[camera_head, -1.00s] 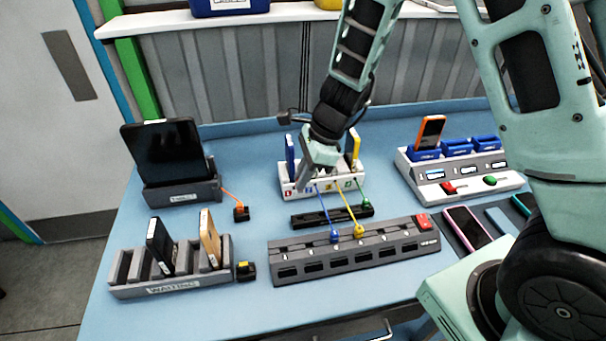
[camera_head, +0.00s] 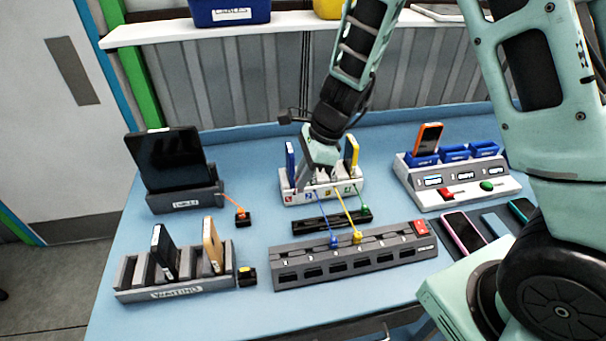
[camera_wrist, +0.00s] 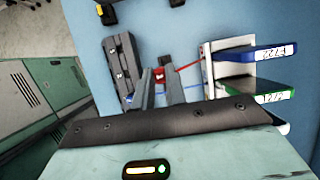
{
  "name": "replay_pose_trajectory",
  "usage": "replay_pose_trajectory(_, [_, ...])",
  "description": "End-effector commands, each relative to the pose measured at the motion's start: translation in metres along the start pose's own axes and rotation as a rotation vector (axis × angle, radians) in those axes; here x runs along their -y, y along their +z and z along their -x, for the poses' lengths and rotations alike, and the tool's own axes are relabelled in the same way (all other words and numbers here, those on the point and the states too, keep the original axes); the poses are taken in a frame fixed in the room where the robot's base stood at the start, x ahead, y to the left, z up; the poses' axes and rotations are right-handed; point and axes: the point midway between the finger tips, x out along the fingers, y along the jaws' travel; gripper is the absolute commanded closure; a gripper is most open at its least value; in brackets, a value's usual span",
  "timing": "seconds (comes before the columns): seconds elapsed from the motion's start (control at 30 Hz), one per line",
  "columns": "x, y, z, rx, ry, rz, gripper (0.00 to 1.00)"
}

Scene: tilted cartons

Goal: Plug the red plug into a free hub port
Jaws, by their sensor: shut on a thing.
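My gripper (camera_wrist: 160,92) is shut on the red plug (camera_wrist: 159,75) in the wrist view, and a red cable runs from it to the right. In the head view my gripper (camera_head: 306,182) is over the front of the white dock (camera_head: 325,192), and the red plug is hidden there. The grey hub (camera_head: 350,268) lies in front, with a blue plug (camera_head: 334,242) and a yellow plug (camera_head: 357,237) in its row of ports. Its other ports look empty. A red switch (camera_head: 421,228) is at its right end.
A black strip (camera_head: 320,221) with a green plug (camera_head: 366,211) lies between dock and hub. Blue and yellow cables cross it. A grey waiting rack (camera_head: 178,290), a tablet stand (camera_head: 185,202) and a white console (camera_head: 465,190) stand around. Phones lie at right.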

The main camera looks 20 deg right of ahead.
Motion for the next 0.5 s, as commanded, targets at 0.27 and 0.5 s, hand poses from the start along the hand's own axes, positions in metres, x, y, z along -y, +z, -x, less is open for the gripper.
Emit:
replay_pose_trajectory(0.27, [0.0000, 0.0049, 0.0117, 0.000, 0.000, -0.001, 1.00])
replay_pose_trajectory(0.5, [0.0000, 0.0043, 0.0101, 0.000, 0.000, -0.001, 1.00])
